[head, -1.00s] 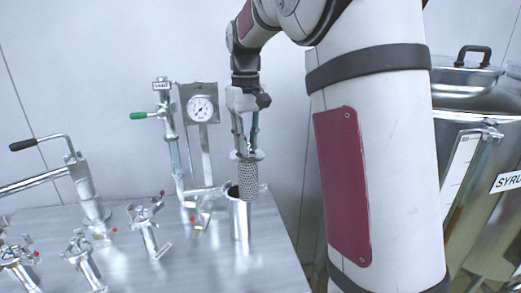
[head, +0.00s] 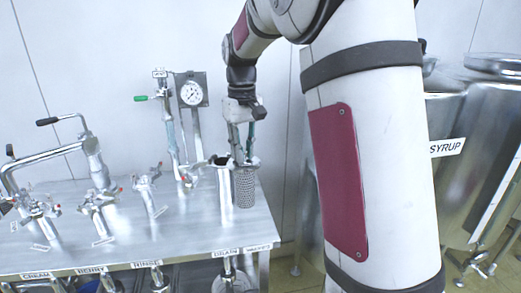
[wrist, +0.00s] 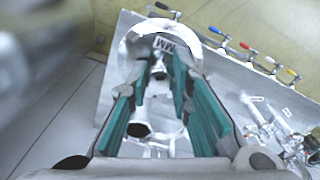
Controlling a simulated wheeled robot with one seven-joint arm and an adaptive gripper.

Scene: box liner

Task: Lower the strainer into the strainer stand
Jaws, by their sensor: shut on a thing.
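The strainer (head: 245,188) is a perforated metal cylinder with a flange at its top, hanging upright in the head view. My gripper (head: 243,158) is shut on its top, with the fingers pointing down. The strainer stand (head: 224,190) looks like the open-topped steel cylinder just left of the strainer. The strainer appears outside the stand, with its body beside the stand's wall and below rim height in the picture. I cannot tell whether they touch. In the wrist view, the teal fingers (wrist: 162,75) reach to a shiny round flange (wrist: 132,45); the strainer's perforated body is hidden there.
A steel table (head: 190,235) carries several valves and pipes on the left. Labels line the table's front edge. Steel syrup tanks (head: 440,125) stand at the right, beyond my arm.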

